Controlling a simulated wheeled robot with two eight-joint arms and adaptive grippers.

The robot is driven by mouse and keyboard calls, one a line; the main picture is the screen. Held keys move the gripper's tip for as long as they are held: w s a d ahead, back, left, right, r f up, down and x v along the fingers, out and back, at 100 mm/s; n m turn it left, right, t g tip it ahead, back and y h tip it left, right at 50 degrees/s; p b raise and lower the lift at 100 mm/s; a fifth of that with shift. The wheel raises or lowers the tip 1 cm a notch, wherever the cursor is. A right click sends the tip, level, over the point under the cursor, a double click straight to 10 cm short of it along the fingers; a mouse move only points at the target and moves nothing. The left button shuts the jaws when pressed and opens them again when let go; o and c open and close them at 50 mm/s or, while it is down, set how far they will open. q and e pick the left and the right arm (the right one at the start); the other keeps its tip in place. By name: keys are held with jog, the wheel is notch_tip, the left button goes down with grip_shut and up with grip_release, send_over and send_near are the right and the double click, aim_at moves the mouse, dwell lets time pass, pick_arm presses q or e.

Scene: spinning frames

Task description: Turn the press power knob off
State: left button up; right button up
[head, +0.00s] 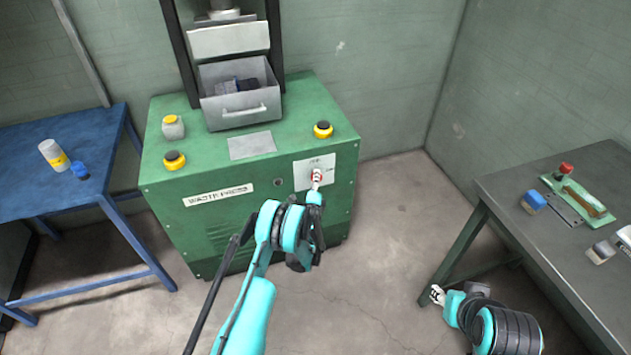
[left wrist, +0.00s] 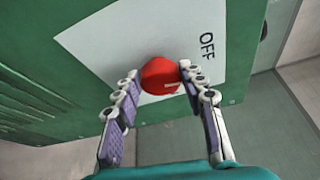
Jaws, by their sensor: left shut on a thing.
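The green press (head: 230,235) stands against the wall and carries a "WASTE PRESS" label. The red power knob (left wrist: 160,74) sits on a white plate (left wrist: 105,40) on the press front, with "OFF" (left wrist: 207,47) printed beside it. A short pale mark shows on the knob's face. My left gripper (left wrist: 158,85) is shut on the knob, one finger on each side. In the head view my left gripper (head: 317,178) covers most of the knob. My right gripper (head: 437,295) is low at the right, away from the press; its fingers are too small to judge.
The press top holds yellow-and-black buttons (head: 323,129) and a grey drawer (head: 240,115) with dark items. A grey table (head: 540,235) with tools stands right, close to my right arm. The floor between is clear.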

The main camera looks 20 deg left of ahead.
pick_arm(q)
jog(key=shift+n, duration=0.3)
dwell(0.4)
jog(key=o, duration=1.2)
jog(key=shift+c, duration=0.2)
jog(key=o, duration=0.3)
notch_tip(320, 180, up, 6)
jog(key=shift+w+a+r, duration=0.15)
jog(key=shift+r, duration=0.1)
jog(key=r, duration=0.3)
jog(key=shift+s+d, duration=0.3)
jog(key=shift+d, duration=0.1)
jog(key=c, duration=0.3)
jog(key=shift+w+d+r, duration=0.1)
jog(key=shift+w+r, duration=0.05)
jog(key=shift+a+r, duration=0.1)
jog(key=shift+a, duration=0.15)
